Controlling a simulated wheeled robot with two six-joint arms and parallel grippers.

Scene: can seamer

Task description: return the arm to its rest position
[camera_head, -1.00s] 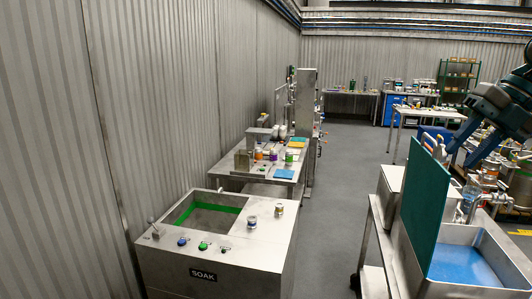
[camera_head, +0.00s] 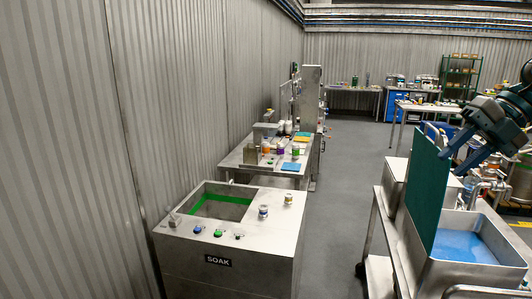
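My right gripper (camera_head: 463,160) hangs in from the right edge, above the metal sink cart. Its two blue fingers point down and left, spread apart, with nothing visible between them. It is close to the upright green board (camera_head: 428,190) on the cart, to the right of its top edge; I cannot tell if they touch. My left gripper and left arm are out of the picture.
The sink basin (camera_head: 515,272) with a blue bottom is below my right gripper. The SOAK tank (camera_head: 265,255) with two small cans on top stands at left. A work table (camera_head: 234,158) is behind it. The grey floor (camera_head: 341,215) between tank and cart is clear.

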